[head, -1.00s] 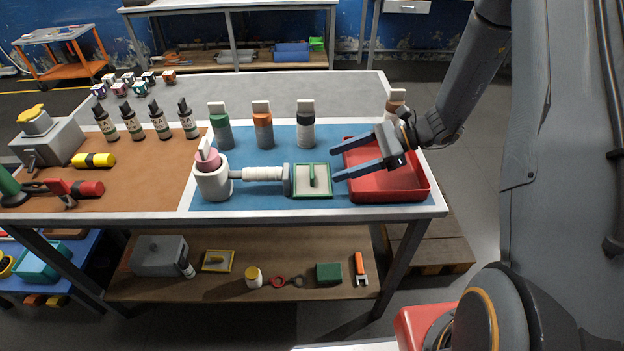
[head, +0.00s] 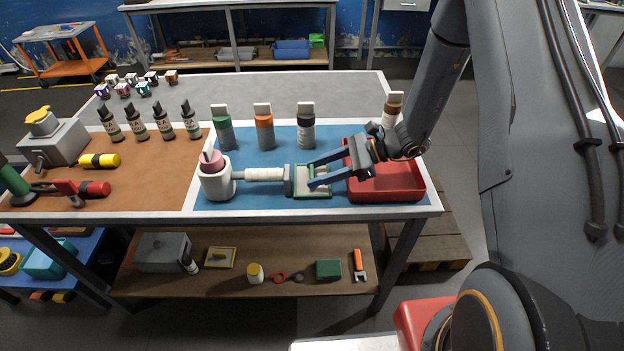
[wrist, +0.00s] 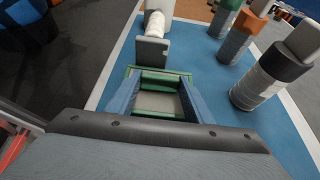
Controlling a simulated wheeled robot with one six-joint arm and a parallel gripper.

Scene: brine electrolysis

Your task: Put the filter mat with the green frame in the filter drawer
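The filter mat with the green frame (head: 302,194) lies on the blue part of the table, just right of a grey upright plate (head: 287,180). It has a pale middle and a green grip bar. My gripper (head: 311,174) is open above it, coming from the right, and its blue fingers cover part of it. In the wrist view the green frame (wrist: 163,76) shows between and beyond the two spread fingers (wrist: 158,97). I see no clear contact. I cannot make out which thing is the filter drawer.
A red tray (head: 400,188) stands right of the mat, under my wrist. A white pot (head: 215,184) and pipe (head: 264,174) stand left. Several capped bottles, one of them orange (head: 264,130), stand behind. A yellow-framed mat (head: 220,258) lies on the lower shelf.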

